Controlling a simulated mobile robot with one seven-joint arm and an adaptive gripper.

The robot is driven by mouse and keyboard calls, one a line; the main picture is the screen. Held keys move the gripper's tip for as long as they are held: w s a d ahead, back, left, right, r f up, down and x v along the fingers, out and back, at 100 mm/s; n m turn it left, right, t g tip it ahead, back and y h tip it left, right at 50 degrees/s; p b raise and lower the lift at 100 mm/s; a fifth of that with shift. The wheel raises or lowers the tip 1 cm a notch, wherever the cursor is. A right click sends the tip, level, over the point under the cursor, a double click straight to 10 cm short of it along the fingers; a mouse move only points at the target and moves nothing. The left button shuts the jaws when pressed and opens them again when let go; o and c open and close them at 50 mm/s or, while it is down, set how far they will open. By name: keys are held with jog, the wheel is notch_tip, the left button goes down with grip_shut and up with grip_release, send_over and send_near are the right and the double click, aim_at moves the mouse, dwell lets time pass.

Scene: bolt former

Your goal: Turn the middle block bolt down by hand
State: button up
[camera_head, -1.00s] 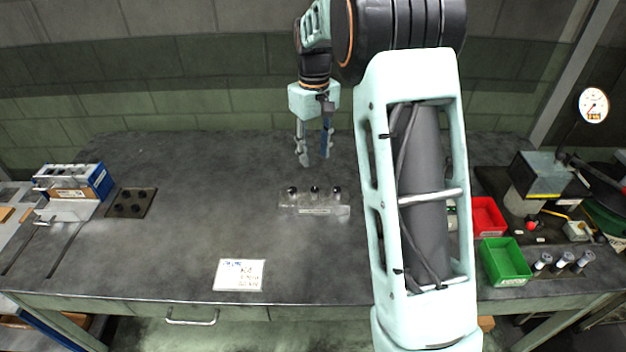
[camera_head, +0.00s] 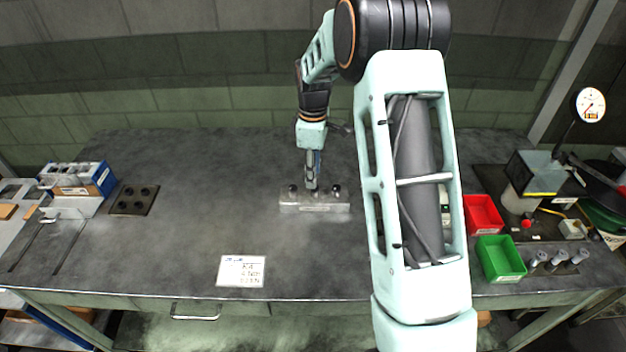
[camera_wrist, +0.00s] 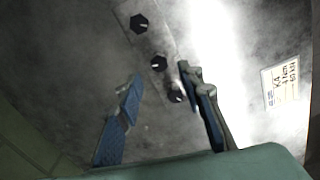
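The metal block (camera_head: 315,207) lies on the bench with three dark bolts in a row, and it also shows in the wrist view (camera_wrist: 127,10). The left bolt (camera_head: 292,189) and right bolt (camera_head: 336,189) are clear in the head view; my gripper (camera_head: 311,184) covers the middle one. In the wrist view the middle bolt (camera_wrist: 159,63) shows between the tips of my two blue-padded fingers, with gaps on both sides. My gripper (camera_wrist: 160,72) is open and empty. Its exact height above the bolt head is hard to tell.
A written card (camera_head: 241,271) lies in front of the block. A red bin (camera_head: 482,214) and a green bin (camera_head: 500,258) stand at the right, near a dial gauge (camera_head: 591,105). A dark plate with holes (camera_head: 134,200) lies at the left. The bench around the block is clear.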

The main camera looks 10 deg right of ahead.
jog(key=shift+f, duration=1.8)
grip_shut()
